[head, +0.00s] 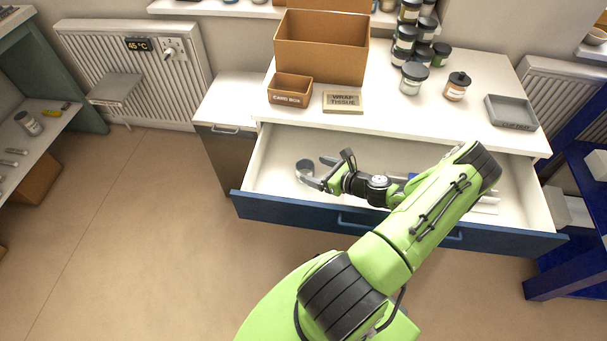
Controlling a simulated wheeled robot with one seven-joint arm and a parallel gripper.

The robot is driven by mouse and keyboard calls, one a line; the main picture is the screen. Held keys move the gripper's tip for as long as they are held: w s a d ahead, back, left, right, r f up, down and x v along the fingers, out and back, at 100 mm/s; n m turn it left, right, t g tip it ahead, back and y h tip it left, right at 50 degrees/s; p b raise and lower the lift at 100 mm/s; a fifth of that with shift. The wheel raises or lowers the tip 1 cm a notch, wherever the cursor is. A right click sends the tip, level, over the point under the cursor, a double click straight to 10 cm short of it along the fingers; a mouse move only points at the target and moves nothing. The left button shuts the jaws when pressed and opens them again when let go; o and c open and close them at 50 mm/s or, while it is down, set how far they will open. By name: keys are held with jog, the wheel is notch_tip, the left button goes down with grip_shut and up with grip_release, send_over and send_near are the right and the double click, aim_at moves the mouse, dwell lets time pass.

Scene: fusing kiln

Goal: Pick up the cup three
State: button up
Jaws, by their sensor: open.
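A small grey round thing (304,166), which looks like a cup, sits in the left part of the open drawer. No number on it can be read, so I cannot tell whether it is cup three. My gripper (318,173) is open and reaches into the drawer from the right. Its fingers point left, close to the grey cup. I cannot tell whether a finger touches it or whether the cup is between the fingers. My arm hides much of the drawer's middle and right.
The blue-fronted drawer (285,207) is pulled out below a white counter (390,112). On top are a cardboard box (320,48), a small card box (290,90), a wrap tissue pack (343,101), several jars and a grey tray (511,112). Free floor lies left.

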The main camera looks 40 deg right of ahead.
aim_at(299, 164)
jog(key=b+x, duration=0.2)
jog(key=x, duration=0.5)
jog(key=c, duration=1.1)
jog(key=shift+o, duration=0.2)
notch_tip(299, 164, up, 10)
jog(key=p, duration=0.4)
